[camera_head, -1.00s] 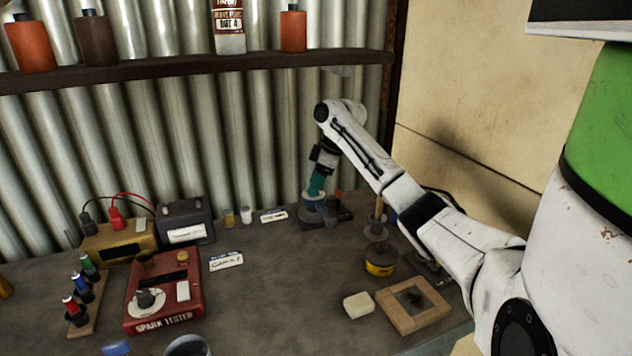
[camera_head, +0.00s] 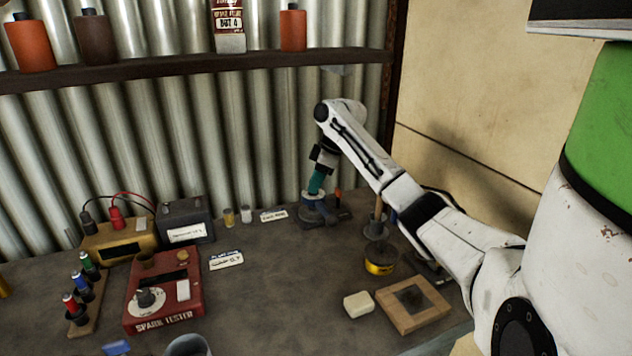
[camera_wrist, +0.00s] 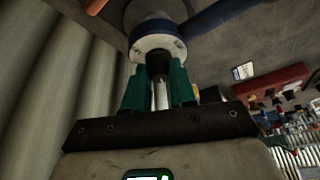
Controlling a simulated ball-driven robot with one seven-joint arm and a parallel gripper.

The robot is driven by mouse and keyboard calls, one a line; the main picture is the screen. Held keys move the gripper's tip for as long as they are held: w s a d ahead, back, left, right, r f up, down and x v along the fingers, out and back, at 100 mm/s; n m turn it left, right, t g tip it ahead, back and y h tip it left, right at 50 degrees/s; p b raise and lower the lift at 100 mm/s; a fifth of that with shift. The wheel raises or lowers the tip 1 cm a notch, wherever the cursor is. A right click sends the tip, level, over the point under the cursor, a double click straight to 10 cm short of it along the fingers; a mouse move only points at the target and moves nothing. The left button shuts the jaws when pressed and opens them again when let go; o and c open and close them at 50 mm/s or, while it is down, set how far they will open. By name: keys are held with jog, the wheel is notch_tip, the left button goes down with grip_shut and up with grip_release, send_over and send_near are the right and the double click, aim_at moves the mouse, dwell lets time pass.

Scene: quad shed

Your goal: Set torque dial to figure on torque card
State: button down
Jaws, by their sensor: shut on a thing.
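The torque dial is on a blue device with a pale ring (camera_wrist: 158,42), standing at the back of the bench. In the head view its blue body (camera_head: 313,212) shows below my gripper (camera_head: 316,184). In the wrist view, my gripper's green fingers (camera_wrist: 159,78) are closed around the dark knob (camera_wrist: 158,64), with a silver shaft between them. The ring's marks and the dial setting are too small to read. A small white card (camera_head: 273,215) lies left of the device, perhaps the torque card; its figure is not legible.
A red spark tester (camera_head: 163,292) stands at left, with a plug gap card (camera_head: 226,260) to its right. A battery (camera_head: 187,220) is behind. A yellow tin (camera_head: 381,260), a pale block (camera_head: 358,304) and a wooden frame (camera_head: 412,303) lie at right. The bench middle is clear.

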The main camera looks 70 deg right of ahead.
jog(key=shift+r+p, duration=0.1)
jog(key=shift+p, duration=0.25)
jog(key=m+p, duration=0.1)
jog(key=m+h+p, duration=0.1)
jog(key=m+p, duration=0.2)
jog(key=shift+a+r+h, duration=0.15)
jog(key=shift+a+h, duration=0.1)
jog(key=shift+h, duration=0.05)
jog(key=m+h+p, duration=0.1)
jog(key=m+p, duration=0.1)
jog(key=m+h+p, duration=0.1)
jog(key=m+p, duration=0.2)
jog(key=shift+w+a+g, duration=0.15)
jog(key=shift+g, duration=0.25)
jog(key=m+g+h+p, duration=0.1)
jog(key=m+p, duration=0.1)
jog(key=m, duration=0.2)
jog(key=shift+w+m+p, duration=0.1)
jog(key=shift+m+p, duration=0.25)
jog(key=shift+m, duration=0.05)
jog(key=shift+f+m+g+h+p, duration=0.15)
jog(key=shift+m+g, duration=0.25)
jog(key=shift+m, duration=0.55)
jog(key=shift+f+m+g+h+p, duration=0.15)
jog(key=shift+m+g, duration=0.25)
jog(key=shift+m, duration=0.55)
jog(key=shift+r, duration=0.1)
jog(key=c, duration=0.9)
grip_release()
